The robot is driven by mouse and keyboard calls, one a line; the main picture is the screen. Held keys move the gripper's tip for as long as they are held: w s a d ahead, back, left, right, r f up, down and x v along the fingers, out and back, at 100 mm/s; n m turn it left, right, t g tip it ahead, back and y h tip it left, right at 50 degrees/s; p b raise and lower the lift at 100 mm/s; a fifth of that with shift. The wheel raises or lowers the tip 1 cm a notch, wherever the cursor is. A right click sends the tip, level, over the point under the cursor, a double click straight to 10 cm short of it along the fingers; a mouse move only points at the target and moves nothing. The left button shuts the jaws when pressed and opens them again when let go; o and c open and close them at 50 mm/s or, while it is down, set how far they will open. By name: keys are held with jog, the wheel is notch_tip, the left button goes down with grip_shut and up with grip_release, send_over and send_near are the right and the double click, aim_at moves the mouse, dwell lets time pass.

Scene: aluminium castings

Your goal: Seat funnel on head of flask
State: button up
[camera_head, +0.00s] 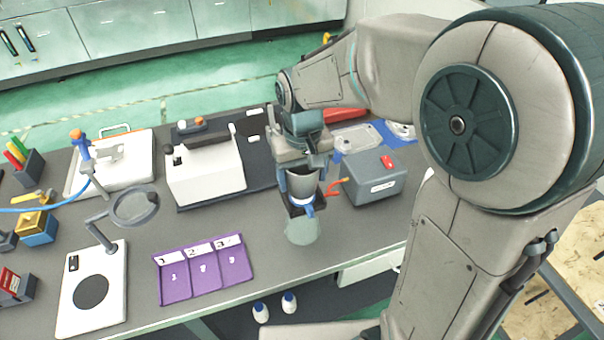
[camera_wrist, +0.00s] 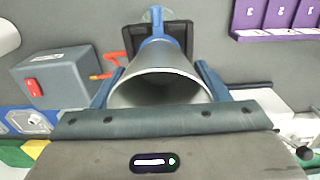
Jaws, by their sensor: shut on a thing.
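My gripper (camera_head: 302,178) is shut on the funnel (camera_head: 301,186), a grey metal cone with a wide mouth. In the wrist view the funnel (camera_wrist: 157,88) sits between the two blue fingers, its mouth facing the camera. The pale green translucent flask (camera_head: 303,231) stands below it near the table's front edge. A blue collar with a white band (camera_head: 303,207) shows between funnel and flask. In the wrist view only a little of the flask (camera_wrist: 155,13) shows beyond the funnel. I cannot tell whether the funnel's stem touches the flask's head.
A dark square holder (camera_head: 291,208) is close behind the collar. A grey box with a red switch (camera_head: 375,179) stands to the right, with an orange cable beside it. A purple numbered tray (camera_head: 204,271) lies front left. A white machine (camera_head: 205,168) stands behind left.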

jog(key=shift+f+b, duration=0.8)
jog(key=shift+f, duration=0.2)
jog(key=o, duration=1.1)
notch_tip(320, 180, up, 14)
jog(key=shift+s+d+f, duration=0.1)
jog(key=s+d+f+m+t, duration=0.3)
jog(key=s+d+f, duration=0.6)
jog(key=s+d, duration=0.2)
jog(key=shift+s+d+f, duration=0.2)
jog(key=shift+s+d, duration=0.1)
jog(key=shift+s, duration=0.45)
